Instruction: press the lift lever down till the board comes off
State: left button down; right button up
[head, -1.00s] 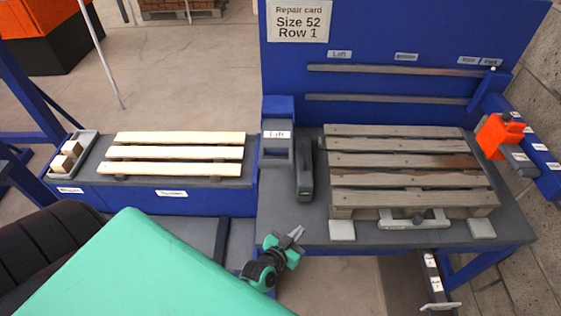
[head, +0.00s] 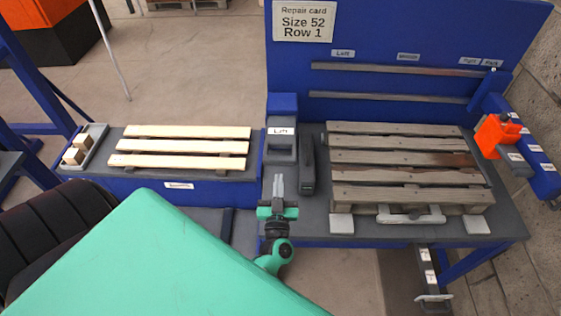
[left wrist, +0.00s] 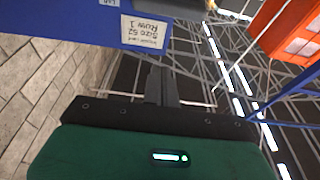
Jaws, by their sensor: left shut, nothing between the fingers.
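A worn pallet (head: 338,172) of grey-brown boards lies flat on the bench; its boards look seated, some stained reddish-brown. A grey bar with a dark knob (head: 411,215) sits at its front edge. A grey arm with white labels and a handle (head: 433,297) sticks out below the bench front; I cannot tell which part is the lift lever. My left gripper (head: 278,178) is shut and empty, near the bench's front left corner, apart from the pallet. Its closed fingers (left wrist: 160,84) also show in the left wrist view. My right gripper is not in view.
New pale boards (head: 180,147) and a block tray (head: 97,135) lie on the left bench. An orange tool (head: 496,136) is at right. A repair card (head: 304,21) reads Size 52, Row 1.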

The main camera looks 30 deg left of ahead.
pick_arm(q)
notch_tip(320, 180, up, 2)
jog(key=b, duration=0.1)
send_over(280, 162)
jog(key=b, duration=0.1)
jog(key=f, duration=0.1)
jog(key=f+b, duration=0.1)
jog(key=shift+s+d+f+b, duration=0.1)
jog(key=shift+s+d+b, duration=0.2)
jog(key=shift+s, duration=0.1)
jog(key=shift+s+d+f+b, duration=0.1)
jog(key=shift+s+f+b, duration=0.05)
jog(key=shift+f+b, duration=0.7)
jog(key=shift+r, duration=0.1)
notch_tip(280, 162, down, 10)
jog(key=t+b, duration=0.1)
jog(key=b, duration=0.9)
jog(key=shift+t, duration=0.3)
